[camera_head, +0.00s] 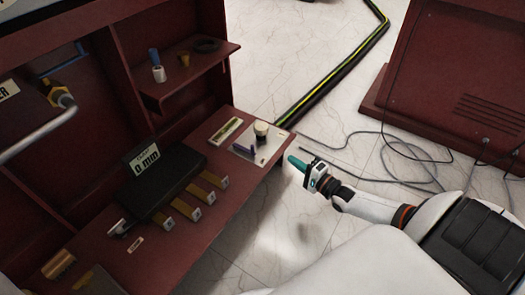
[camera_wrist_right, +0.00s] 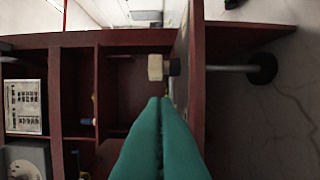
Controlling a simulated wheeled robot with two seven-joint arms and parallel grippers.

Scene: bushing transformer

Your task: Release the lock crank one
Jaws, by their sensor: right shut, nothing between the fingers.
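I cannot tell for sure which part is lock crank one. A small purple lever (camera_head: 245,149) sits on a light metal plate (camera_head: 270,147) at the right end of the red cabinet's bench (camera_head: 215,128), next to a pale round knob (camera_head: 261,128). My right gripper (camera_head: 290,159) has teal fingers, shut and empty, just right of the bench edge and apart from the plate. In the right wrist view the shut fingers (camera_wrist_right: 160,100) point toward the cabinet. A beige block (camera_wrist_right: 155,67) shows just past their tips. My left gripper is not in view.
A shelf (camera_head: 193,72) holds small parts. Another red cabinet (camera_head: 450,80) stands right. Grey cables (camera_head: 385,135) lie on the floor.

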